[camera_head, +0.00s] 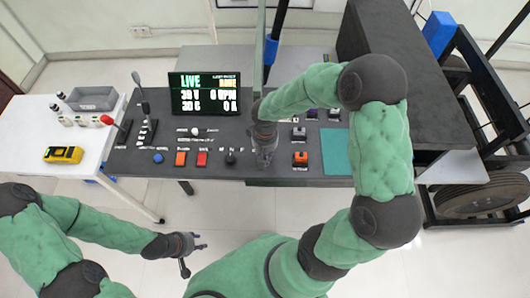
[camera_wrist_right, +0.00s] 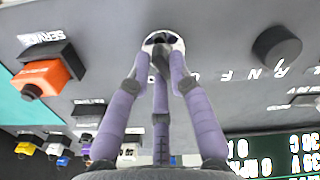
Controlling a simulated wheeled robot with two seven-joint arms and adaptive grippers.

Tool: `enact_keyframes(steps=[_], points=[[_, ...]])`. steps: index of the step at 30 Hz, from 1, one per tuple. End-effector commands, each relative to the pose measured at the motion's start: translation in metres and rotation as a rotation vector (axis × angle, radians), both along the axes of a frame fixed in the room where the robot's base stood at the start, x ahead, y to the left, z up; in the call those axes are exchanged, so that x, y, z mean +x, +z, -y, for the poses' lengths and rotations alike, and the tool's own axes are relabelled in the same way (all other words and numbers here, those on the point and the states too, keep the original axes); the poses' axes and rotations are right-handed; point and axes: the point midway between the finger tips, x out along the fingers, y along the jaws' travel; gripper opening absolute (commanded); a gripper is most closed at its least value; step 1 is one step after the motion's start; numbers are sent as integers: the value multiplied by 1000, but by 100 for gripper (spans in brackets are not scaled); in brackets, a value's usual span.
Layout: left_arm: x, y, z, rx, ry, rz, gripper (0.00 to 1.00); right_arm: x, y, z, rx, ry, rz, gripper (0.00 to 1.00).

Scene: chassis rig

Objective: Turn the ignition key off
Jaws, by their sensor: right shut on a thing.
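The ignition switch shows in the right wrist view as a silver ring (camera_wrist_right: 163,40) on the grey panel. My right gripper (camera_wrist_right: 162,58) has its purple fingers drawn together at this ring and is shut on the key, which the fingertips mostly hide. The key's angle cannot be made out. In the head view my right gripper (camera_head: 264,158) is over the front middle of the dark console (camera_head: 225,165). My left gripper (camera_head: 198,243) is in front of the console, away from it, with its fingers apart and empty.
In the wrist view a black knob (camera_wrist_right: 277,47) is right of the ring and an orange SERVICE switch (camera_wrist_right: 45,76) left. In the head view a display (camera_head: 205,93) stands behind, a red-knobbed lever (camera_head: 107,120) at left, and a white table (camera_head: 40,125) holds a yellow meter (camera_head: 63,154).

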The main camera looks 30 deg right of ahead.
Motion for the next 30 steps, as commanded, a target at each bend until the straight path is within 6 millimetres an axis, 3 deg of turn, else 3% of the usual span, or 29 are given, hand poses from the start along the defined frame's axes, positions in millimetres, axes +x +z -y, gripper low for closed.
enact_keyframes(steps=[20,21,23,24,30], points=[[0,2,0,0,0,0,40,2,0,0,0,70,4,0],[0,2,0,0,0,0,40,2,1,0,0,70,4,24],[0,2,0,0,0,0,40,2,0,0,0,69,4,41],[0,2,0,0,0,0,40,1,0,0,0,69,3,45],[0,2,0,0,0,0,40,1,0,0,0,68,2,45]])
